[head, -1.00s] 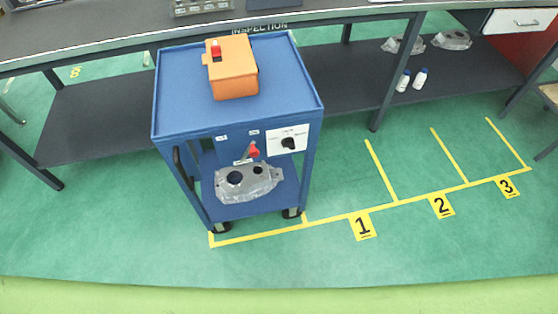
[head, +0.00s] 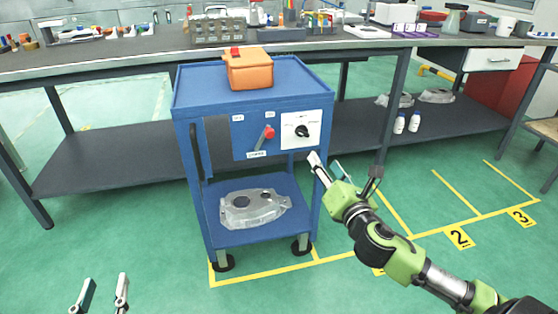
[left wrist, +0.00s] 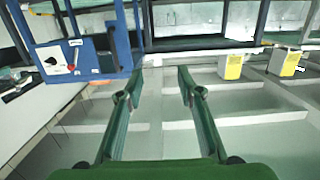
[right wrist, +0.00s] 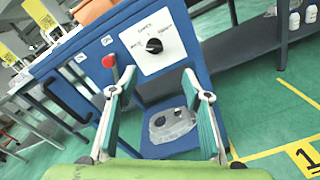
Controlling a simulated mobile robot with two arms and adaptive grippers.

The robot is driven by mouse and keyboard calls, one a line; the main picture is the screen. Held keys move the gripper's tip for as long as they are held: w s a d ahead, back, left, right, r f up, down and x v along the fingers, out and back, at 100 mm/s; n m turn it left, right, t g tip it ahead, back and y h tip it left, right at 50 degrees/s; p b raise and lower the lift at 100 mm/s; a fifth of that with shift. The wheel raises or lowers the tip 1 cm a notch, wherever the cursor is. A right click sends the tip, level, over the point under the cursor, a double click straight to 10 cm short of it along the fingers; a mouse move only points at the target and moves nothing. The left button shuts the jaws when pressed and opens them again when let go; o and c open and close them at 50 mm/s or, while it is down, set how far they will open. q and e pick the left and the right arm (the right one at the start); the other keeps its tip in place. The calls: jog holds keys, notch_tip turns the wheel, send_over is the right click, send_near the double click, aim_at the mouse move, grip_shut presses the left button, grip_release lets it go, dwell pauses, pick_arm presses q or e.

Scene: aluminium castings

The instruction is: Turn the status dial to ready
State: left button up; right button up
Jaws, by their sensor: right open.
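The status dial (head: 302,131) is a black knob on a white plate (head: 291,122) on the front of the blue cart. In the right wrist view the knob (right wrist: 154,45) sits ahead of the fingers, with small lettering around it too small to read surely. My right gripper (head: 326,166) is open and empty, just below and to the right of the plate, apart from it. My left gripper (head: 104,290) is open and empty at the lower left, well away from the cart. The dial also shows in the left wrist view (left wrist: 51,61).
A red-knobbed lever (head: 269,132) is on the cart front left of the dial. An orange box (head: 248,71) stands on the blue cart (head: 197,92), and a grey casting (head: 238,212) lies on its lower shelf. The workbench (head: 110,62) runs behind. Floor before the cart is clear.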

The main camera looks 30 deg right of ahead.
jog(key=b, duration=0.1)
send_near(305, 134)
jog(key=w, duration=0.1)
jog(key=b+x, duration=0.1)
jog(key=x, duration=0.5)
jog(key=shift+w+d, duration=0.2)
jog(key=shift+w, duration=0.05)
pick_arm(q)
jog(key=s+r+t+h, duration=0.2)
jog(key=r+t, duration=0.5)
jog(key=r, duration=0.7)
jog(key=shift+s+d+h+b, duration=0.3)
jog(key=shift+s+d, duration=0.05)
jog(key=shift+s, duration=0.3)
pick_arm(e)
jog(key=shift+w, duration=0.45)
jog(key=c, duration=1.1)
